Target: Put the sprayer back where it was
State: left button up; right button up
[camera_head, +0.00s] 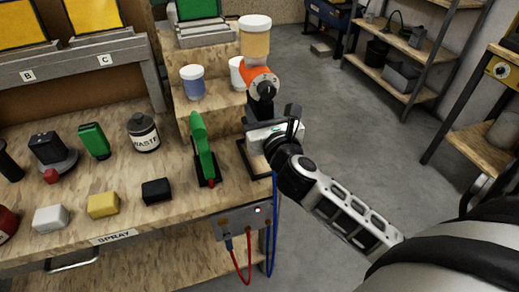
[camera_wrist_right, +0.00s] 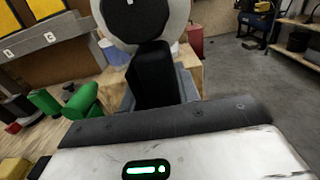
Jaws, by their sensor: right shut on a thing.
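The sprayer I take to be the orange body with a grey dial (camera_head: 262,87) and an amber cup with a white lid on top. It is upright at the bench's right end. My right gripper (camera_head: 268,131) is shut on its lower part; the jaws largely hide the grip. In the right wrist view a black handle-like part (camera_wrist_right: 153,75) stands between the jaws, below a round grey-white part. A dark-edged base (camera_head: 246,160) lies under the gripper; I cannot tell whether the sprayer touches it. My left gripper is not in view.
A green tool (camera_head: 203,150) stands upright close left of the gripper. Lidded jars (camera_head: 193,82) stand on the wooden steps behind. The bench (camera_head: 130,195) holds a WASTE pot (camera_head: 143,132) and several small blocks. A socket box (camera_head: 245,219) with cables hangs below the front edge. Floor to the right is open.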

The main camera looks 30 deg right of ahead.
notch_tip(320, 180, down, 4)
jog(key=shift+f+b, duration=0.25)
jog(key=shift+b, duration=0.5)
notch_tip(320, 180, down, 3)
jog(key=shift+f+b, duration=0.1)
jog(key=shift+b, duration=0.7)
jog(key=shift+f, duration=0.1)
jog(key=shift+o, duration=1.2)
jog(key=shift+f, duration=0.25)
jog(key=o, duration=0.4)
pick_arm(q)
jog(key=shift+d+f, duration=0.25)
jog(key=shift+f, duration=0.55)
pick_arm(e)
jog(key=shift+r, duration=0.1)
jog(key=shift+s+a, duration=0.1)
